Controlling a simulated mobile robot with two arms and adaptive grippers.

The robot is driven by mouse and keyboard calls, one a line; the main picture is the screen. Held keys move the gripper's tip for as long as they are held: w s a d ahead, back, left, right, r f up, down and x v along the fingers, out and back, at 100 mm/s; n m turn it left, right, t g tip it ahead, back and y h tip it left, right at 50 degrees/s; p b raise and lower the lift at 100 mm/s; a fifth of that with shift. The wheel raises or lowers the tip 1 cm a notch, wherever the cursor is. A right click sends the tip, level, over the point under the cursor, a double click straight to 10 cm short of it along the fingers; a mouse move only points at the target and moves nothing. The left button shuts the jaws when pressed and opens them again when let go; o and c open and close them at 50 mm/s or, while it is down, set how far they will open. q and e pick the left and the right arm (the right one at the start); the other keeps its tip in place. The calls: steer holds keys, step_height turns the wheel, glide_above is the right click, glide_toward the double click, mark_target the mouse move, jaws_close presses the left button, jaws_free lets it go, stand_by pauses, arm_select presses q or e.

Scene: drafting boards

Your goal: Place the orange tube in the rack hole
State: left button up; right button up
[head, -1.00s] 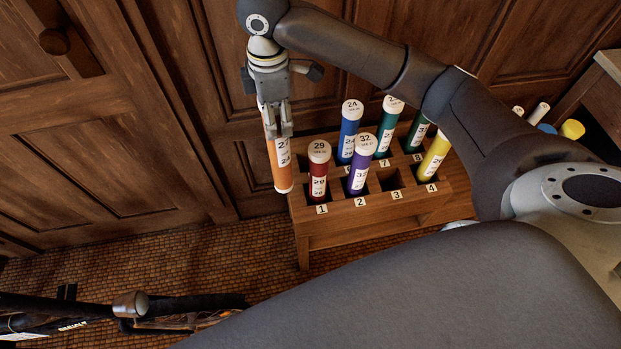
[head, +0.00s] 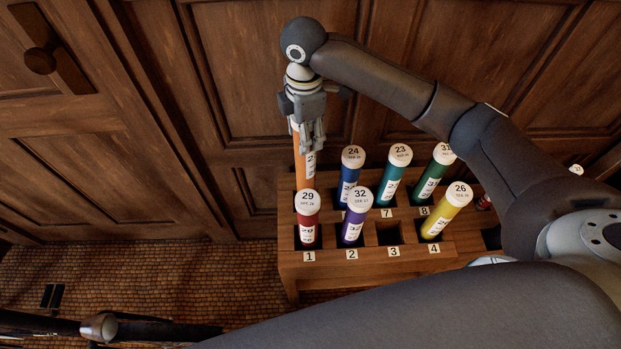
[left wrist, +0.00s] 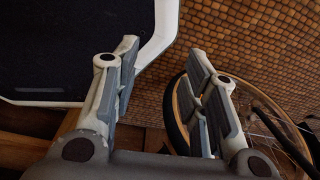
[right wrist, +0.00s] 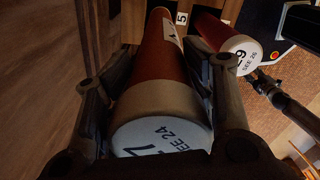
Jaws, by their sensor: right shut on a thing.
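The orange tube (head: 304,170) hangs nearly upright in my right gripper (head: 309,138), at the back left corner of the wooden rack (head: 375,263). The right wrist view shows the tube (right wrist: 157,62) with its white cap towards the camera, between the closed fingers (right wrist: 158,95). The number 5 label (right wrist: 181,18) shows just beside the tube there. In the head view the red tube 29 (head: 307,218) hides the orange tube's lower end, so I cannot tell whether it is inside a hole. My left gripper (left wrist: 165,95) is open and empty.
Blue (head: 350,175), purple (head: 354,218), teal (head: 393,176), green (head: 432,178) and yellow (head: 445,210) tubes stand in the rack. Hole 3 (head: 389,234) is empty. Wooden cabinet panels (head: 270,70) rise close behind. A wheel (left wrist: 180,112) is beside my left gripper.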

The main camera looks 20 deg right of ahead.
glide_above(306, 169)
steer(key=w, duration=0.2)
step_height(306, 169, down, 5)
steer(key=f, duration=0.3)
steer(key=shift+w+d, duration=0.2)
steer(key=shift+d, duration=0.2)
steer(key=shift+f, duration=0.95)
step_height(306, 169, down, 4)
steer(key=shift+r, duration=0.2)
arm_select(q)
steer(key=shift+s+a+f, duration=0.2)
steer(key=shift+s+a, duration=0.1)
steer(key=shift+a, duration=0.35)
arm_select(e)
steer(key=shift+f, duration=0.1)
steer(key=o, duration=1.6)
steer(key=shift+f, duration=0.1)
steer(key=shift+c, duration=0.2)
arm_select(q)
steer(key=shift+s, duration=0.1)
